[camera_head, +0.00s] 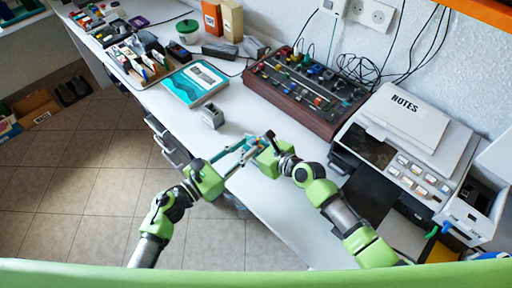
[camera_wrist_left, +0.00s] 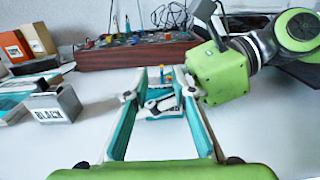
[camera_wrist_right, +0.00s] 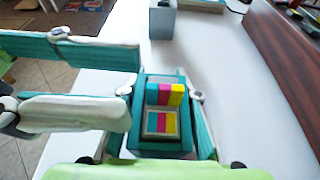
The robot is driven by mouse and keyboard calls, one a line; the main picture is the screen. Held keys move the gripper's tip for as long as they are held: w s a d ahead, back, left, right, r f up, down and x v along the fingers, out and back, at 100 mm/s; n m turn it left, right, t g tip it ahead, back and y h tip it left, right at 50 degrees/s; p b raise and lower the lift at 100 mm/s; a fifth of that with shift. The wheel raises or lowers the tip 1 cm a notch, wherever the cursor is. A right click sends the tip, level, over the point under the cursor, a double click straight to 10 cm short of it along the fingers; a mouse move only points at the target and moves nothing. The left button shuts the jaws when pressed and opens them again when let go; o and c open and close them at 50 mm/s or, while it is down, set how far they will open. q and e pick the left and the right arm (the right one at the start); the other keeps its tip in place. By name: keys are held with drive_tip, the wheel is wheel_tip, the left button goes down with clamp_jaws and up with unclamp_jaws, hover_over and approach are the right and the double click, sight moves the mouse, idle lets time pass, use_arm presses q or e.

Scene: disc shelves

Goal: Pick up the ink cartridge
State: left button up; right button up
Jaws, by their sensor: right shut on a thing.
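A colour ink cartridge (camera_wrist_right: 162,122) with cyan, magenta and yellow bands sits between the fingers of my right gripper (camera_wrist_right: 165,95), which is shut on it above the white desk. My left gripper (camera_wrist_left: 160,90) is open; its two fingers point at the right gripper's fingers and lie apart. Part of the right gripper shows between them in the left wrist view. In the head view the grippers meet, and the held cartridge is mostly hidden. A grey cartridge labelled BLACK (camera_wrist_left: 52,105) stands on the desk; it also shows in the head view (camera_head: 211,117).
A brown-sided panel with knobs (camera_head: 305,90) is at the back. A teal book or box (camera_head: 195,83) lies further left, beside a tray of small items (camera_head: 138,62).

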sight(253, 144)
use_arm(q)
drive_tip(key=x, duration=0.5)
drive_tip(key=shift+d+f, duration=0.15)
drive_tip(key=shift+d, duration=0.1)
clamp_jaws()
